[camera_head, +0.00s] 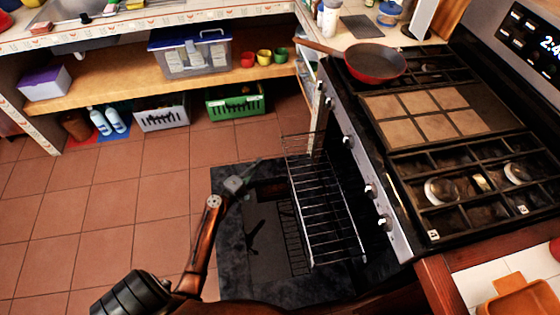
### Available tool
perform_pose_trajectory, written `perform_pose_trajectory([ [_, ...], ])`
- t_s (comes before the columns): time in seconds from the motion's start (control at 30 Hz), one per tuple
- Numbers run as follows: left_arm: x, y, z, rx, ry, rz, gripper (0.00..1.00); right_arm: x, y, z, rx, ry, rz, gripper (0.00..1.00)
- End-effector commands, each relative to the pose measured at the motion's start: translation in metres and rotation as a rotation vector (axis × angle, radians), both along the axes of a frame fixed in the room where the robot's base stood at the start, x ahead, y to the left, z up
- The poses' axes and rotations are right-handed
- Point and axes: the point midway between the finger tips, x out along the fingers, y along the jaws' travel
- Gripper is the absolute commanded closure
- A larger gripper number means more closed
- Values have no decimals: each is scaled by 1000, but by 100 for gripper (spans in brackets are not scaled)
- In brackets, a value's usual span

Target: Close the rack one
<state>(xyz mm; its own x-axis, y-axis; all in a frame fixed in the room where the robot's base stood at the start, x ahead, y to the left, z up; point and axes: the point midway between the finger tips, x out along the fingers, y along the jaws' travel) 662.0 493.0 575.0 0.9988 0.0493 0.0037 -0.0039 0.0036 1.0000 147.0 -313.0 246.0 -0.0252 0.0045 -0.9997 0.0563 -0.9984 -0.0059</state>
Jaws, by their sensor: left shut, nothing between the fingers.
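The wire oven rack (325,205) is pulled out of the oven, over the lowered oven door (232,265). The rack's right side reaches toward the dark oven opening under the stove front (352,160). How far it extends inside is hidden. My left gripper (256,166) is shut and empty, above the far part of the door. It is just left of the rack's far left corner and appears apart from it. My right gripper is not in view.
A red pan (375,62) sits on the stove top, its handle pointing left. A low shelf (110,86) holds a lidded box (190,55) and small cups. A green crate (235,104) stands below. The tiled floor (60,215) at left is clear.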

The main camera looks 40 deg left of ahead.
Motion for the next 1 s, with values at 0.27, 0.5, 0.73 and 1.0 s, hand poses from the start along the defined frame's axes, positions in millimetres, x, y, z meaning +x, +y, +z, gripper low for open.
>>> perform_pose_trajectory([
  [0.27,52,12,-1,2,1,12,100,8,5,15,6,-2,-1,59],
  [0.5,88,-1,-1,0,2,10,100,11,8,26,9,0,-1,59],
  [0.73,102,-14,-1,3,2,9,100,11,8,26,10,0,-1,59],
  [1.0,104,-16,-1,3,3,8,100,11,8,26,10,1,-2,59],
])
